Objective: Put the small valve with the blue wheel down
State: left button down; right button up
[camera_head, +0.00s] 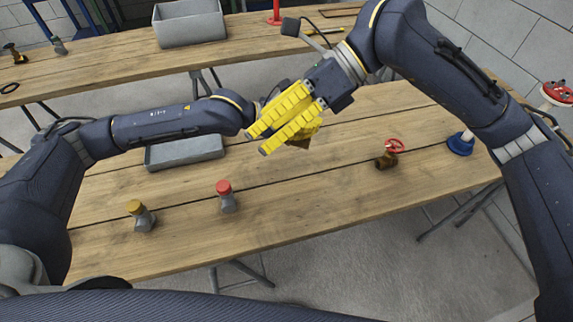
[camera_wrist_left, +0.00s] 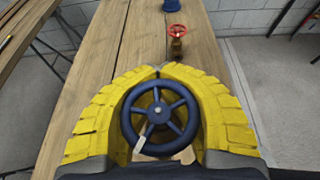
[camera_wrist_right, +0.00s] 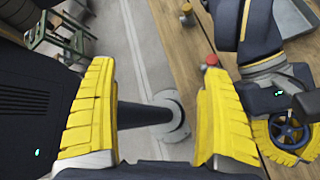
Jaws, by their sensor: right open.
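The small valve with the blue wheel (camera_wrist_left: 157,115) is between the yellow fingers of my left gripper (camera_wrist_left: 158,72), which are closed around it. It also shows in the right wrist view, its blue wheel (camera_wrist_right: 288,130) in the left gripper's fingers at the right edge. In the head view the left gripper (camera_head: 303,138) is over the middle of the near table, mostly behind my right gripper, and the blue wheel is hidden there. My right gripper (camera_head: 257,141) is open, and its fingers (camera_wrist_right: 158,75) have nothing between them.
On the near table (camera_head: 330,195) are a brass valve with a red wheel (camera_head: 386,158), a blue round part (camera_head: 461,143), a red-topped fitting (camera_head: 226,196), a yellow-topped fitting (camera_head: 141,215) and a grey tray (camera_head: 185,152). Bare wood lies between the red-topped fitting and the brass valve.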

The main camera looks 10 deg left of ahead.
jog(key=s+a+f+n+h, duration=0.1)
jog(key=s+f+n+h, duration=0.1)
jog(key=s+f, duration=0.15)
jog(key=n+t+h, duration=0.9)
jog(key=n+t, duration=0.8)
jog(key=t, duration=0.1)
send_near(296, 145)
jog(key=shift+x, duration=5.3)
jog(key=shift+t, duration=0.3)
